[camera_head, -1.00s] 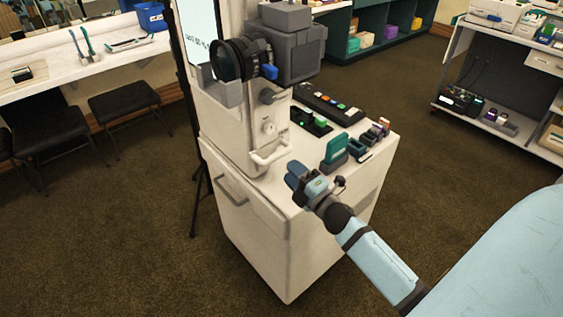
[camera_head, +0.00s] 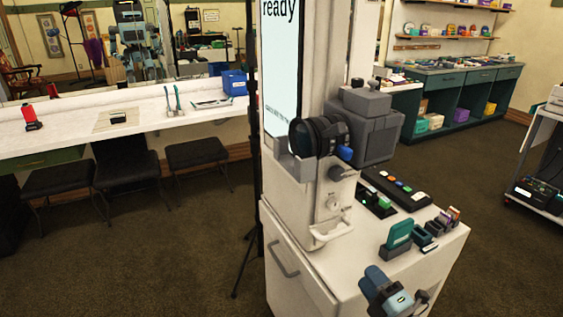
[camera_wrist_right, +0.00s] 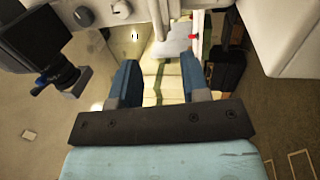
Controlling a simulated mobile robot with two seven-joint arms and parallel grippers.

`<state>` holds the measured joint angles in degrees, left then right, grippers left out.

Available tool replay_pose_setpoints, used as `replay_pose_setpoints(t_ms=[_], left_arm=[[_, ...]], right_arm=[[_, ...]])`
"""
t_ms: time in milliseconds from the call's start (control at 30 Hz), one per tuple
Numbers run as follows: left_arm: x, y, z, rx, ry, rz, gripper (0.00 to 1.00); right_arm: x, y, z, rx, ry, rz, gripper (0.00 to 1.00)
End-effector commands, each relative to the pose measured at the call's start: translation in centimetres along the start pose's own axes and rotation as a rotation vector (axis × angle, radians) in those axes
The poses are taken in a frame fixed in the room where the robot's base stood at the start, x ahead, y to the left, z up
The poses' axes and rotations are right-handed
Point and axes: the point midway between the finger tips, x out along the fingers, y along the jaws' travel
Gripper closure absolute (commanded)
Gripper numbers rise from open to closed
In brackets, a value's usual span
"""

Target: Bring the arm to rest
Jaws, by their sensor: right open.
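My right gripper (camera_head: 378,283) shows at the bottom of the head view, in front of the white cabinet (camera_head: 300,280) with the camera on it. In the right wrist view its two blue fingers (camera_wrist_right: 158,84) stand apart with nothing between them. Most of my right arm is below the edge of the head view. My left gripper is not in view.
A grey camera (camera_head: 365,125) with a black lens is mounted on the white column. A teal item (camera_head: 399,235) in a grey holder and a button panel (camera_head: 396,189) are on the cabinet top near my gripper. Brown carpet (camera_head: 170,265) is open at left.

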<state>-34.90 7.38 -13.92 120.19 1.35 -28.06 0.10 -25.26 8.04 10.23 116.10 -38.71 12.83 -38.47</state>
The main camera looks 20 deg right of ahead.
Motion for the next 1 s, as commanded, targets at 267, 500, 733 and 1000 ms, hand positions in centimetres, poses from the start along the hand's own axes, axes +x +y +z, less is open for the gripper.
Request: replay_pose_setpoints(t_ms=[267,500,733,1000], left_arm=[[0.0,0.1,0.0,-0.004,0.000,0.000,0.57],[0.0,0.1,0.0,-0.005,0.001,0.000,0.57],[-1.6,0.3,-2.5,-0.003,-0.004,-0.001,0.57],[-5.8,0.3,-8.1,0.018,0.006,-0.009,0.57]], right_arm=[[-1.4,-2.9,-3.3,0.352,-0.067,-0.120,0.58],[-7.5,-10.0,-13.9,1.169,-0.294,-0.520,0.58],[-11.5,-9.2,-20.2,1.506,-0.446,-0.763,0.58],[-10.7,-2.7,-19.6,1.481,-0.443,-0.755,0.58]])
